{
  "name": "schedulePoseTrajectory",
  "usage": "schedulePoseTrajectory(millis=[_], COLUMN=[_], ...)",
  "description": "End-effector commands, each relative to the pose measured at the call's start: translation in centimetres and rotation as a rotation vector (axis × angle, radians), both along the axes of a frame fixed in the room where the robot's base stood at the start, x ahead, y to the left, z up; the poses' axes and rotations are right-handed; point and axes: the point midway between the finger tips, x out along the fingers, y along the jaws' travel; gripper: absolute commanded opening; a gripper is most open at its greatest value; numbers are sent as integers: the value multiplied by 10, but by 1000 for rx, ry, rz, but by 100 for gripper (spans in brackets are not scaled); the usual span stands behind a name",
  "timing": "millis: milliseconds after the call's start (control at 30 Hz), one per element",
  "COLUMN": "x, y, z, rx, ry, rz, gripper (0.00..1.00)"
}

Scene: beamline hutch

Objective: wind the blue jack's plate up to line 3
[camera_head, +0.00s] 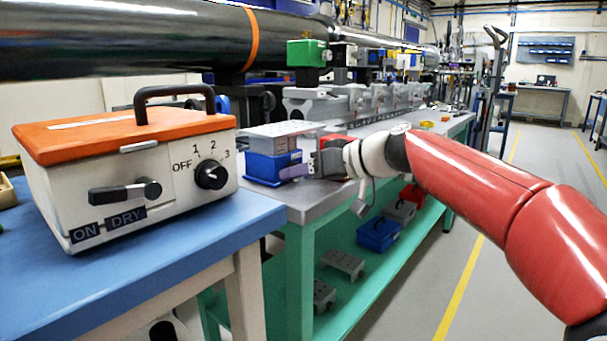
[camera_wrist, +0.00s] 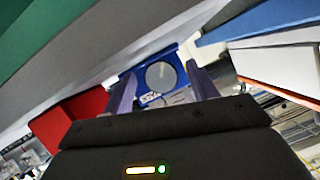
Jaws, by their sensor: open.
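The blue jack (camera_head: 264,168) stands on the grey bench top (camera_head: 318,197), with its grey holed plate (camera_head: 283,129) raised a little above the blue body. Its line marks are too small to read. In the wrist view, the blue jack (camera_wrist: 182,57) faces me with a round grey knob (camera_wrist: 161,76) and a small white label below it. My gripper (camera_head: 292,173) is at the jack's right side in the head view. In the wrist view, my gripper (camera_wrist: 161,82) is open, one purple finger to each side of the knob. I cannot tell whether they touch it.
A red block (camera_head: 337,143) sits close behind my gripper; red also shows in the wrist view (camera_wrist: 84,110). A white and orange box (camera_head: 100,185) with a dial stands on the blue table (camera_head: 190,240) at left. A green lower shelf (camera_head: 375,262) holds blocks.

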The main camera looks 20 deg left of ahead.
Motion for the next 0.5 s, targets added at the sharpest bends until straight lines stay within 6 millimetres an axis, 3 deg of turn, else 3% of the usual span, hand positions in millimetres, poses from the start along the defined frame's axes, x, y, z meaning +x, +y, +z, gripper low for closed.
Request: schedulePoseTrajectory(millis=[300,500], x=[-13,-18], y=[-46,-64], z=[18,26], rx=[-1,-1], ry=[-2,-1], rz=[-5,-2], gripper=[58,58])
